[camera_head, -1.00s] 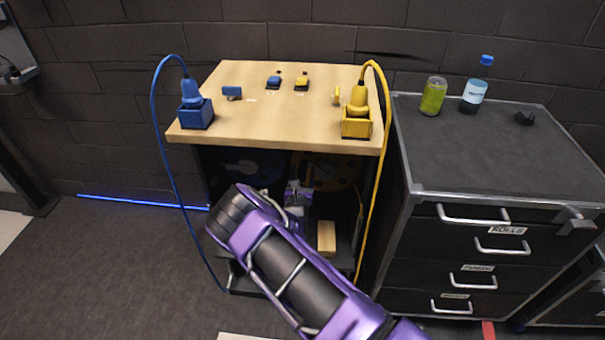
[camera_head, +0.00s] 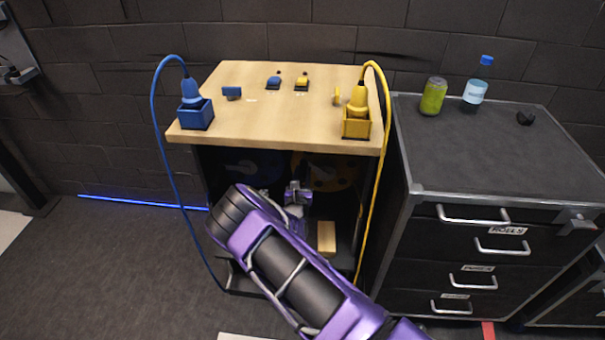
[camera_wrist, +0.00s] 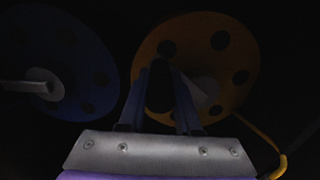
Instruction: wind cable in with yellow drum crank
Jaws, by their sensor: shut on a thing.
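The yellow drum (camera_wrist: 225,50) stands upright inside the dark space under the wooden worktop, and its perforated face also shows in the head view (camera_head: 332,172). My gripper (camera_wrist: 160,75) is in front of the drum's left part, with its fingers closed around a dark crank handle (camera_wrist: 160,92). In the head view my gripper (camera_head: 298,190) reaches into the cabinet. A pale hub piece (camera_wrist: 203,88) shows just right of the fingers. The yellow cable (camera_wrist: 262,135) runs at the drum's lower right. The crank's arm is mostly hidden by the fingers and shadow.
The blue drum (camera_wrist: 62,55) with its pale crank is close on the left. A wooden block (camera_head: 326,238) lies right of my gripper. The yellow plug (camera_head: 358,98) sits in a yellow box on the worktop (camera_head: 270,120). A drawer cabinet (camera_head: 480,160) stands to the right.

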